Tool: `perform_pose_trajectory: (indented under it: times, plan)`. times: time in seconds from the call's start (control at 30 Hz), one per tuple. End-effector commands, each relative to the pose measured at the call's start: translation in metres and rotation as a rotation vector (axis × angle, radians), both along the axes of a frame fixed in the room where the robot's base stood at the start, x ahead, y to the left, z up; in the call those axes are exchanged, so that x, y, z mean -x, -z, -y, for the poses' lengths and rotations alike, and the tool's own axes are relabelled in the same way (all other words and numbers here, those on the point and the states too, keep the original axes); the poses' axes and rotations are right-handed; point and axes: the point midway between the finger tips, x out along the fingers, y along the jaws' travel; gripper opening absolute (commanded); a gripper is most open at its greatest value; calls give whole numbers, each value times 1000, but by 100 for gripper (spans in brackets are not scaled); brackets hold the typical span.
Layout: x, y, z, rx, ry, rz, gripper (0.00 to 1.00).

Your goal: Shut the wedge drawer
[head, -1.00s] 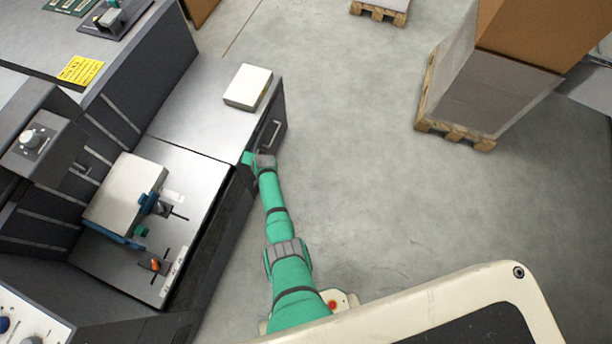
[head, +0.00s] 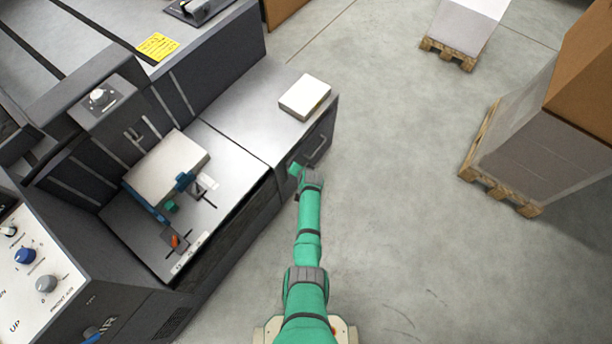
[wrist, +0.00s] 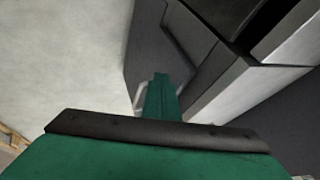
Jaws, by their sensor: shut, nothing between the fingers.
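A dark drawer front with a pale bar handle (head: 317,148) is at the right end of the grey press cabinet in the head view. I take it to be the wedge drawer; how far it stands out I cannot tell. My gripper (head: 295,168) is shut and empty, just below and left of the handle, close to the dark cabinet side. In the wrist view, the green tip of my gripper (wrist: 160,92) covers part of the handle (wrist: 139,100) and the dark front (wrist: 150,50). Whether it touches the front is unclear.
A white block (head: 304,96) lies on the cabinet top above the drawer. A feed board with a paper stack (head: 165,168) is to the left. A control panel (head: 35,265) is at lower left. Loaded pallets (head: 500,195) stand at right, with clear floor between.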

Motion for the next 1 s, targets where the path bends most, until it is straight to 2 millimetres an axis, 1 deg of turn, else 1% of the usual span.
perform_pose_trajectory:
  times: [0.03, 0.3, 0.63, 0.8, 1.0]
  plan:
    - [3, -6, 1, 1, -2, 4, 0]
    - [25, -33, 2, 1, -6, 0, 0]
    - [49, -66, 8, 2, -8, 1, 0]
    - [55, -73, 10, 2, -6, -2, 0]
    - [56, -76, 11, 2, -4, -2, 0]
